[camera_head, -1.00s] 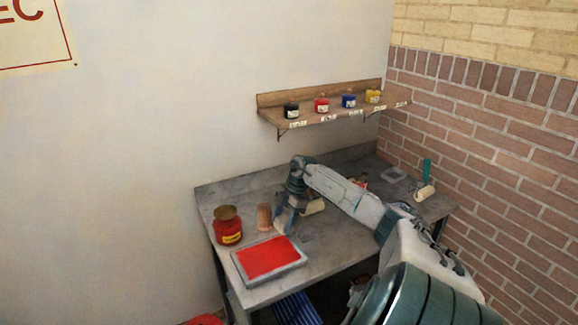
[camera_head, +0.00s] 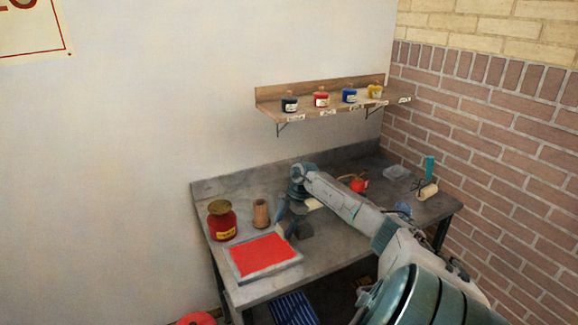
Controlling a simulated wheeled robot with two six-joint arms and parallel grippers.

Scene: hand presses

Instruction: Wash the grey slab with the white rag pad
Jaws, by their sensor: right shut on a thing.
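The grey slab (camera_head: 295,262) lies on the near left part of the bench, its top covered with red except for a grey border. My right gripper (camera_head: 291,227) is low over the bench, just beyond the slab's right far corner. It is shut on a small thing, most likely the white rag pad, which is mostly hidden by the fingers. A pale piece (camera_head: 313,204) shows to the right of the gripper, partly behind my arm; I cannot tell what it is. My left gripper is out of view.
A red jar with a brown lid (camera_head: 222,222) and a brown cylinder (camera_head: 261,213) stand beyond the slab. A roller with a green handle (camera_head: 428,190), a clear tray (camera_head: 396,172) and a red item (camera_head: 360,184) are at the right. Several ink bottles stand on the shelf (camera_head: 330,110).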

